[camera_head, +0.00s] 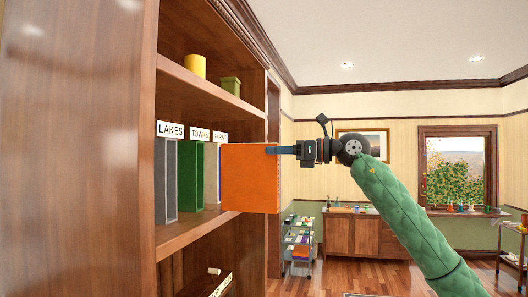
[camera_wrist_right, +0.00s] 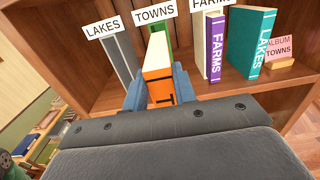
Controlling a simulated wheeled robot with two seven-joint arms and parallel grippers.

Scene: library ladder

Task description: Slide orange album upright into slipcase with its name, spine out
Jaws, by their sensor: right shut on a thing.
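My right gripper (camera_head: 284,150) is shut on the orange album (camera_head: 249,180) and holds it upright in front of the shelf. In the right wrist view the album (camera_wrist_right: 157,58) sits between the blue fingers (camera_wrist_right: 160,88), its spine toward me with a "T" showing. Beyond its far end is the green slipcase (camera_head: 190,175) under the TOWNS label (camera_head: 200,133); it also shows in the wrist view (camera_wrist_right: 157,29). I cannot tell whether the album has entered it. A grey slipcase (camera_head: 166,180) stands under LAKES, and a beige one (camera_head: 210,175) under FARMS, partly hidden by the album. My left gripper is out of view.
In the wrist view, a purple-spined FARMS album (camera_wrist_right: 217,45) and a teal LAKES album (camera_wrist_right: 252,42) stand to the right, beside a pink ALBUM TOWNS card (camera_wrist_right: 279,49). The bookcase side (camera_head: 75,150) fills the left of the head view.

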